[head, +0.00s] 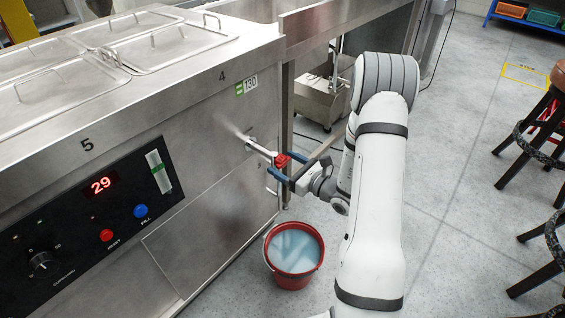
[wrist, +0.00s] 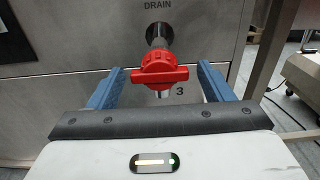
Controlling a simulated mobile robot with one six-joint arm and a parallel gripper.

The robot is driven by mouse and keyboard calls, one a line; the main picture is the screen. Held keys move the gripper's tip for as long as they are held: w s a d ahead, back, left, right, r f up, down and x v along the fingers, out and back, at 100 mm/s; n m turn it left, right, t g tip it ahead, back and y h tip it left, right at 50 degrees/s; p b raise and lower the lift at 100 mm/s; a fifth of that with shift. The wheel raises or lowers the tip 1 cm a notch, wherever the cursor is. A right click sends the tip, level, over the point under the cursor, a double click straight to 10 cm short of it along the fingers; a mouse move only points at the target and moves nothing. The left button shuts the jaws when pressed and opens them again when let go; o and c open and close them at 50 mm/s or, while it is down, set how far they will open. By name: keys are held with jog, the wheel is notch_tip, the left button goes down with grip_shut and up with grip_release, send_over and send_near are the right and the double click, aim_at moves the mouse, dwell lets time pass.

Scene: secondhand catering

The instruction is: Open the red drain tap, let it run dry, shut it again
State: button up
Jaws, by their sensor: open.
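The red drain tap (head: 283,160) sticks out from the front of the steel unit (head: 225,140) on a metal pipe. In the wrist view the tap's red handle (wrist: 159,73) lies crosswise, below the word DRAIN, with a metal spout under it. My gripper (head: 287,168) is at the tap with its blue fingers apart; in the wrist view the fingers (wrist: 158,82) stand on either side of the handle, with gaps. A red bucket (head: 293,268) stands on the floor below, holding pale bluish liquid. I cannot make out a stream from the spout.
The unit's control panel (head: 95,215) reads 29 and has a red and a blue button. Steel lids (head: 150,40) cover its top. A steel container (head: 322,95) stands behind the tap. Stools (head: 540,140) stand at the right, with clear floor between them and my arm.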

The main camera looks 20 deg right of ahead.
jog(key=v, duration=0.6)
jog(key=shift+s+p, duration=0.2)
jog(key=shift+p, duration=0.1)
jog(key=shift+d, duration=0.15)
jog(key=s+a+r+n+g+y+p, duration=0.1)
jog(key=s+a+r+n+g+p, duration=0.45)
jog(key=a+r+n+g, duration=0.35)
jog(key=s+a+r+n+g+y+p, duration=0.1)
jog(key=s+a+r+n+g+p, duration=0.5)
jog(key=r, duration=0.5)
jog(key=s+d+r+n+t+h+p, duration=0.1)
jog(key=s+d+r+n+h+p, duration=0.3)
jog(key=r, duration=0.4)
jog(key=s+d+r+n+t+h+p, duration=0.2)
jog(key=s+d+r+n+h+p, duration=0.2)
jog(key=r+n+h, duration=0.4)
jog(key=shift+s+r+n+h+p, duration=0.3)
jog(key=shift+s+r+n+p, duration=0.2)
jog(key=shift+s+n+p, duration=0.4)
jog(key=shift+s+d, duration=0.15)
